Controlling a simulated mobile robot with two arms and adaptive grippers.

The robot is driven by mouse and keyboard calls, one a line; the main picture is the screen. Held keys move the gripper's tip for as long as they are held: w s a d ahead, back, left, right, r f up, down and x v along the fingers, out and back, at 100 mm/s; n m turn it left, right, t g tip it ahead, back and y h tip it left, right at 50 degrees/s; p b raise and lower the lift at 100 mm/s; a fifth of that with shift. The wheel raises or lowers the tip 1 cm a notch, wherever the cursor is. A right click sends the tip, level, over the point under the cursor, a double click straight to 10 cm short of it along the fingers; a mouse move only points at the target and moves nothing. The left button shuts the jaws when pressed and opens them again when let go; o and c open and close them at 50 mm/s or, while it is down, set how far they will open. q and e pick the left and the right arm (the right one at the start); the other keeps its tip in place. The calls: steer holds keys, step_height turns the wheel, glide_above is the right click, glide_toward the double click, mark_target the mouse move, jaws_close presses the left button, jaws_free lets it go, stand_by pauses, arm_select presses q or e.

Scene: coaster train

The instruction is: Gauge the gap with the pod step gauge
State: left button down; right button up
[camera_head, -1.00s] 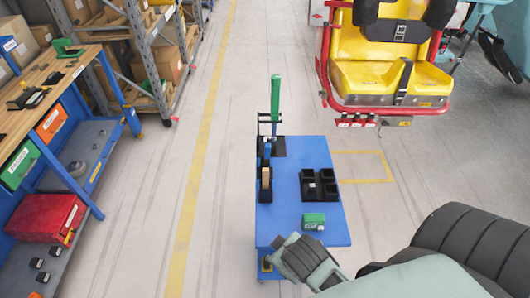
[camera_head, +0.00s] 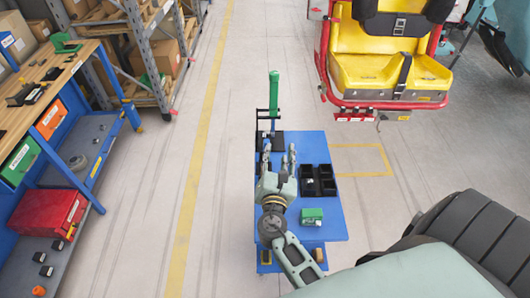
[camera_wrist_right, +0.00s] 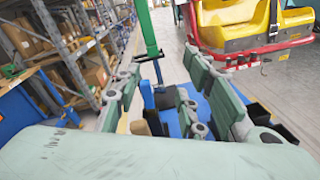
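A tall green-handled tool (camera_head: 273,92) stands upright in a black base at the far end of a blue cart (camera_head: 335,228). I cannot tell for sure whether it is the pod step gauge. It also shows in the right wrist view (camera_wrist_right: 147,32), beyond the fingers. My right gripper (camera_head: 278,152) is over the cart's left side, fingers spread toward the tool, empty. In the right wrist view, a blue upright piece (camera_wrist_right: 148,95) and a cream piece (camera_wrist_right: 140,127) show between the fingers. The yellow pod seat (camera_head: 365,72) is at the back right. My left gripper is out of view.
A black compartment tray (camera_head: 326,180) and a green block (camera_head: 312,214) are on the cart's right side. A workbench (camera_head: 45,85) with a red case (camera_head: 48,213) on its lower shelf is at left. The floor between is clear.

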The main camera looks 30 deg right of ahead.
steer(key=n, duration=0.1)
steer(key=w+a+n, duration=0.1)
steer(key=w+a+n+t+y, duration=0.1)
steer(key=shift+a+f+n, duration=0.1)
steer(key=shift+f+n, duration=0.15)
steer(key=shift+n, duration=0.05)
steer(key=shift+w+a+f+n, duration=0.1)
steer(key=shift+f+n, duration=0.15)
steer(key=shift+n, duration=0.05)
step_height(320, 180, down, 8)
steer(key=b, duration=0.8)
steer(key=shift+f, duration=0.15)
steer(key=x, duration=0.7)
steer(key=shift+w+r, duration=0.3)
steer(key=shift+r, duration=0.15)
steer(key=shift+s, duration=0.1)
jaws_close()
